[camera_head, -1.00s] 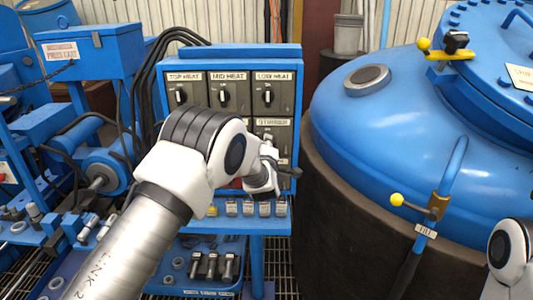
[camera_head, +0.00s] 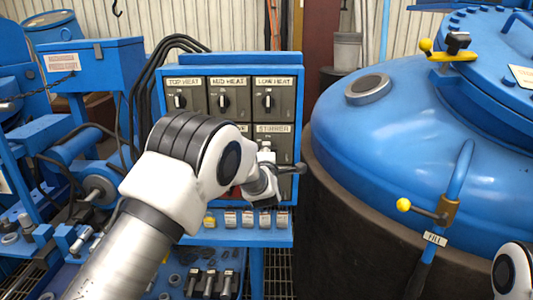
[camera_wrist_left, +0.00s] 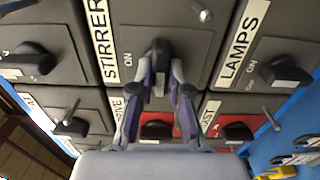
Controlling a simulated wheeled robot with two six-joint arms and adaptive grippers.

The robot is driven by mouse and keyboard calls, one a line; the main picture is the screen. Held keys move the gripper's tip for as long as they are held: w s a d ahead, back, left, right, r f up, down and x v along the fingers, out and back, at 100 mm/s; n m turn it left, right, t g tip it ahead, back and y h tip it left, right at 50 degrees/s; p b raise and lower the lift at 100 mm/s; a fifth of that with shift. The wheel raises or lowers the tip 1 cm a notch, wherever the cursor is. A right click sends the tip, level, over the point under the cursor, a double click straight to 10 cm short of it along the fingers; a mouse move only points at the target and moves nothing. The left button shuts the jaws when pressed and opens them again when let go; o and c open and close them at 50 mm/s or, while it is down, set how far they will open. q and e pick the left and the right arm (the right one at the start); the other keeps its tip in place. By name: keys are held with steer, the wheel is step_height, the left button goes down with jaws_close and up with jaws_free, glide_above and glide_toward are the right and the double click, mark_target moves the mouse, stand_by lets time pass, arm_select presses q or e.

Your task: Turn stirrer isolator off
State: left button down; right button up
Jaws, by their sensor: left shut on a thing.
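The stirrer isolator (camera_head: 273,129) is a dark grey box with a white STIRRER label, in the blue-framed switch panel below LOW HEAT. Its black knob (camera_wrist_left: 158,58) shows in the left wrist view beside an ON mark. My left gripper (camera_wrist_left: 160,82) is shut on this knob, with one finger on each side. In the head view my left gripper (camera_head: 268,180) and wrist cover much of the isolator's front, so the knob's angle is hidden there. My right gripper is not in view.
TOP HEAT (camera_head: 182,97), MID HEAT (camera_head: 224,98) and LOW HEAT (camera_head: 269,98) isolators sit above. A LAMPS isolator (camera_wrist_left: 284,72) adjoins the stirrer one. The blue furnace vessel (camera_head: 400,130) stands close on the right, with a yellow-knobbed lever (camera_head: 425,210).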

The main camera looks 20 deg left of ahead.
arm_select(q)
steer(key=c, duration=1.1)
jaws_free()
steer(key=v, duration=1.2)
